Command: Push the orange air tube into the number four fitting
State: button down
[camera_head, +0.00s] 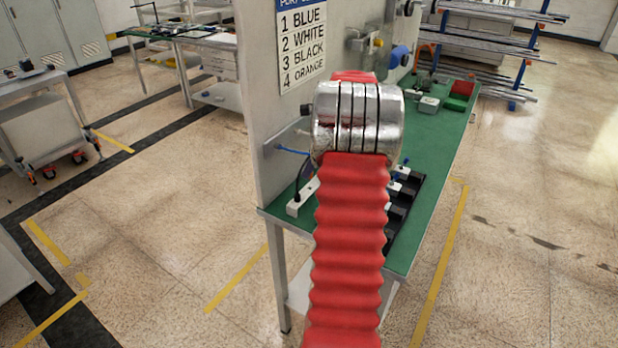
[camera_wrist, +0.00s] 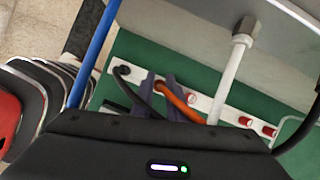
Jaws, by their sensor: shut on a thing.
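In the wrist view, my gripper (camera_wrist: 172,88) is shut on the orange air tube (camera_wrist: 180,101), which shows as a short slanted piece between and beside its dark fingers. The tube lies over or close to a white strip (camera_wrist: 215,108) with red-ringed holders; I cannot tell whether they touch. A white tube (camera_wrist: 231,85) runs up into a metal fitting (camera_wrist: 241,33) on the grey panel. The number four fitting cannot be made out. In the head view, my own arm hides the gripper and the orange tube. A sign (camera_head: 302,45) lists 4 as orange.
In the wrist view, a blue tube (camera_wrist: 94,52) crosses at left, and black tubes show near the strip (camera_wrist: 137,95) and at right (camera_wrist: 304,128). In the head view, a green bench (camera_head: 436,150) adjoins the upright panel (camera_head: 265,110); black trays (camera_head: 402,212) sit on it.

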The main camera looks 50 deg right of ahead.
notch_tip(320, 180, up, 6)
jog(key=shift+f, duration=0.1)
dwell(0.7)
